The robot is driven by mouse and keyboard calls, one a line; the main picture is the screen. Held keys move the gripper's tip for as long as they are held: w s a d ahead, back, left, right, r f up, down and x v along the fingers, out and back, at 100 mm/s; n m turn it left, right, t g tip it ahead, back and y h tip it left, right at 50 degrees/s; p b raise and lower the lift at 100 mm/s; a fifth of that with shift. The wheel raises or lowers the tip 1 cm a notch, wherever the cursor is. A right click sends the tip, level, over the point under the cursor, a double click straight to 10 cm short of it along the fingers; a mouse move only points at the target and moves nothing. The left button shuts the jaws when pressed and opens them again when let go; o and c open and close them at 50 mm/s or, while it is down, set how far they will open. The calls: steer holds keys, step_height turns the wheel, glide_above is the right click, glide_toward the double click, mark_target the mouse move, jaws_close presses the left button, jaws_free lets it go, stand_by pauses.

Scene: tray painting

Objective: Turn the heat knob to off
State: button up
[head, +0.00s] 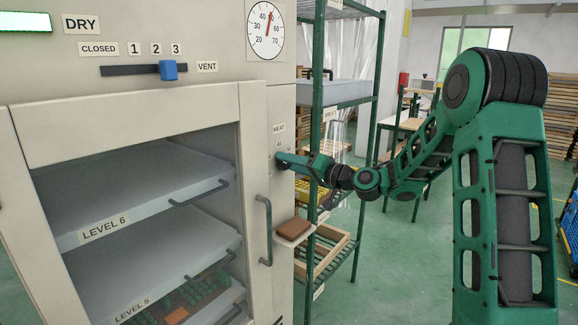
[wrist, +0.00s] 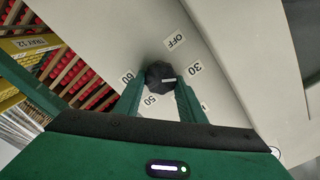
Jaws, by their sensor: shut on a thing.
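The heat knob (wrist: 160,76) is a dark round knob with a pale pointer line, on the cabinet's cream side panel. In the wrist view its labels OFF (wrist: 175,41), 30, 50 and 60 sit around it, and one more label is partly hidden. The pale line points toward the 30 label (wrist: 195,69). My gripper (wrist: 158,92) is shut on the knob, one finger on each side.
The cabinet has a temperature dial (head: 266,30), a vent slider with a blue handle (head: 168,70) and a door handle (head: 265,230). A small shelf with a brown block (head: 294,229) sits below my gripper. A green rack (head: 316,110) stands close behind my wrist.

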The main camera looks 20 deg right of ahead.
steer(key=n, duration=0.6)
steer(key=shift+s+f, duration=0.1)
steer(key=shift+f, duration=0.15)
steer(key=n, duration=0.6)
steer(key=shift+n, duration=0.3)
steer(key=o, duration=1)
steer(key=shift+o, duration=0.2)
steer(key=shift+a+r, duration=0.1)
steer(key=shift+r, duration=0.05)
